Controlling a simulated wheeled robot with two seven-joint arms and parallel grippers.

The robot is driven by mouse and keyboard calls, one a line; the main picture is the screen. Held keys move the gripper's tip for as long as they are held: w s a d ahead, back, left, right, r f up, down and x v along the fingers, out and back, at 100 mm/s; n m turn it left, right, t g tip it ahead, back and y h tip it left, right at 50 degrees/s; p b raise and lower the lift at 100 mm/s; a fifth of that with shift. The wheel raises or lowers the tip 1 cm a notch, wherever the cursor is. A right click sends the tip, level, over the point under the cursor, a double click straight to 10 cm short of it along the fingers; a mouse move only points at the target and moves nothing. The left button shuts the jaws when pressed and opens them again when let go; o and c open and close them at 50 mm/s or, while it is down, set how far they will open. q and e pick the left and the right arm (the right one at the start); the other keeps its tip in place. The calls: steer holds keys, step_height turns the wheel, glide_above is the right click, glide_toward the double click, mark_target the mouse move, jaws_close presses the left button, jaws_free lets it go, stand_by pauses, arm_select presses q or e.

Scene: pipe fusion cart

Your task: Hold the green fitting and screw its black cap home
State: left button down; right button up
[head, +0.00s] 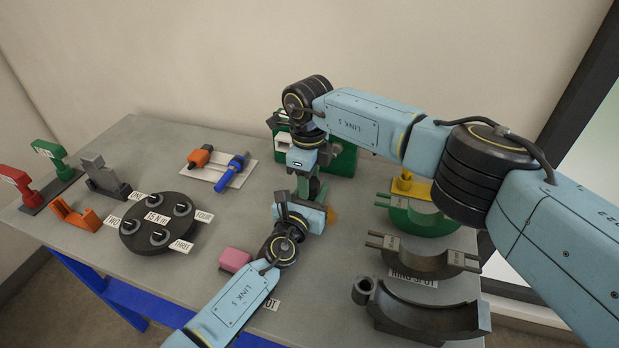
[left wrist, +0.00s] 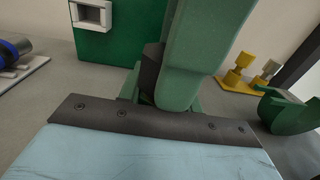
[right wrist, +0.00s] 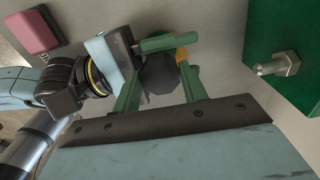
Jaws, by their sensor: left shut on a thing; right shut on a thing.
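The black cap (right wrist: 158,72) is a dark faceted piece between the green fingers of my right gripper (right wrist: 160,95), which is shut on it from above. In the left wrist view the cap (left wrist: 151,66) shows partly behind a large green finger. My left gripper (head: 326,212) comes in low from the front and is shut at the same spot, just under the right gripper (head: 314,190). The green fitting is mostly hidden between the fingers, and I cannot tell its outline from theirs. I cannot see how far the cap sits on it.
A green box (head: 343,158) stands close behind the grippers. A pink block (head: 234,260) lies front left, and a black round dial plate (head: 150,242) farther left. Half-ring holders (head: 420,222) fill the right side. A white tray with blue and orange tools (head: 214,172) lies back left.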

steer(key=shift+d+f, duration=0.2)
steer(key=shift+f, duration=0.4)
steer(key=shift+r, duration=0.25)
steer(key=shift+w+a+r, duration=0.1)
steer(key=shift+a+r, duration=0.05)
steer(key=shift+r, duration=0.15)
stand_by(0.9)
